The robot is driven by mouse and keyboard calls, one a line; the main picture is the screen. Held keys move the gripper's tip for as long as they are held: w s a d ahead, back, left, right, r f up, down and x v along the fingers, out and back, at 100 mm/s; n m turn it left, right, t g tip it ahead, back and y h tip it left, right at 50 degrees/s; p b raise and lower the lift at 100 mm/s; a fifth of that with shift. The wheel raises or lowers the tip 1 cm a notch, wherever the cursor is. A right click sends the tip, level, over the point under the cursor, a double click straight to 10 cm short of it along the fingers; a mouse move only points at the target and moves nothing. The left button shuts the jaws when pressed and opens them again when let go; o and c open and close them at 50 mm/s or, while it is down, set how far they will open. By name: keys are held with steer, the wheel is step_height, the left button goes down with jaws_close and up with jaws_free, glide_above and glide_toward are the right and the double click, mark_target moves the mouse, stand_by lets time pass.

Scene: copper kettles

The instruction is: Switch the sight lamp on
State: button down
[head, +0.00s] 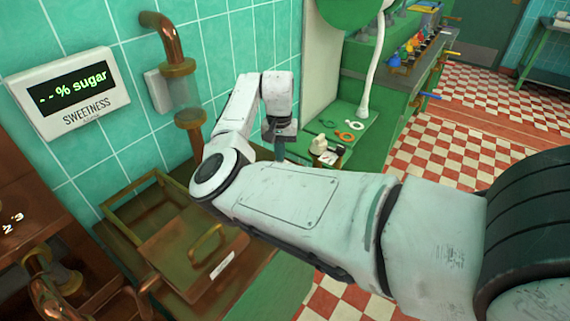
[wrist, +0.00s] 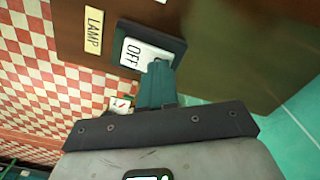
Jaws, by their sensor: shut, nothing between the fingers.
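The lamp switch (wrist: 134,55) is a white rocker reading "OFF" in a dark frame, in the wrist view. It sits on a brown panel beside a cream "LAMP" label (wrist: 94,30). My gripper (wrist: 158,66) is shut and empty, its teal fingertips at the right end of the rocker; I cannot tell if they touch it. In the head view my gripper (head: 279,148) hangs down beyond my arm, and I cannot make out the switch there. A clear sight glass (head: 180,92) stands between copper pipes, with a pale box (head: 157,91) on the wall behind it.
A sweetness display (head: 70,92) reading "-- % sugar" hangs on the tiled wall at left. A brass-framed basin with a handled lid (head: 193,243) lies below my arm. A green bench (head: 352,126) with small rings stands beyond my gripper. Checkered floor is open at right.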

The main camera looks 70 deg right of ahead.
steer(key=shift+f, duration=0.45)
steer(key=shift+r, duration=0.1)
step_height(320, 180, up, 7)
steer(key=p, duration=0.6)
steer(key=shift+p, duration=0.35)
stand_by(0.6)
